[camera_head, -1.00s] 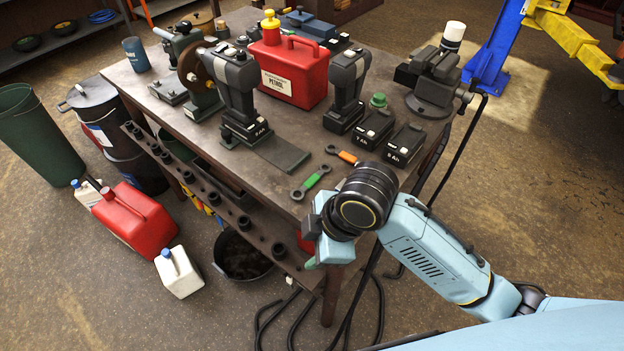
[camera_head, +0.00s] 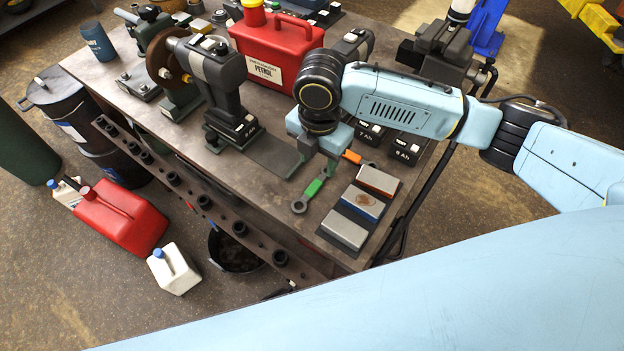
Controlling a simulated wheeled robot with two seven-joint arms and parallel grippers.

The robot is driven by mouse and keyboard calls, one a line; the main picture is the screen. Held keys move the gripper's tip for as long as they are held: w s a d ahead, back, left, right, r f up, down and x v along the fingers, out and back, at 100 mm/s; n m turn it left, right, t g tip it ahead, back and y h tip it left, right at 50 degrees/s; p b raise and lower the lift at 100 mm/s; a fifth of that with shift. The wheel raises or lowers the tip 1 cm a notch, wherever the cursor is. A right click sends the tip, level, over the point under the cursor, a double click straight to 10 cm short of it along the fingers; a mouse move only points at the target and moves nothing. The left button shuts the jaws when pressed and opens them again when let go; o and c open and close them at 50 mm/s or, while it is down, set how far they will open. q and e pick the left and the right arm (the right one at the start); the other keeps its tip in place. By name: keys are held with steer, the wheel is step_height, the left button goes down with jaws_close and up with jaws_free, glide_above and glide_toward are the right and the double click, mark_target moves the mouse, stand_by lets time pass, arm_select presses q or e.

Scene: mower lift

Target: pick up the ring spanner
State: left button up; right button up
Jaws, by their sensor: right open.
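A spanner with a green handle (camera_head: 313,188) lies on the workbench (camera_head: 262,205) near its front edge, its near ring end showing. Its far end is hidden under my right gripper (camera_head: 320,165). That gripper is open, pointing down above the far part of this spanner; the gap in height is hard to judge. A second tool with an orange handle (camera_head: 352,157) lies just behind, mostly hidden by the gripper and arm. I cannot tell its ends now. My left gripper is not in view.
Three flat blocks, one grey (camera_head: 344,230), one blue-sided (camera_head: 363,203) and one reddish (camera_head: 379,180), lie right of the green spanner. A drill (camera_head: 225,90) stands to the left, a red petrol can (camera_head: 277,60) behind. Black batteries (camera_head: 407,147) lie behind the blocks.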

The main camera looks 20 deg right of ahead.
mark_target(316, 184)
step_height(316, 184, down, 3)
steer(key=shift+f, duration=0.15)
steer(key=shift+w+f, duration=0.1)
steer(key=shift+f, duration=0.25)
steer(key=shift+w+f, duration=0.2)
steer(key=shift+f, duration=0.95)
steer(key=shift+w+f, duration=0.25)
steer(key=shift+f, duration=1.35)
jaws_close()
steer(key=shift+r, duration=0.2)
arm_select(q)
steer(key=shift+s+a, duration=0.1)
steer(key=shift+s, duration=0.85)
arm_select(e)
step_height(316, 184, up, 10)
steer(key=shift+f, duration=0.15)
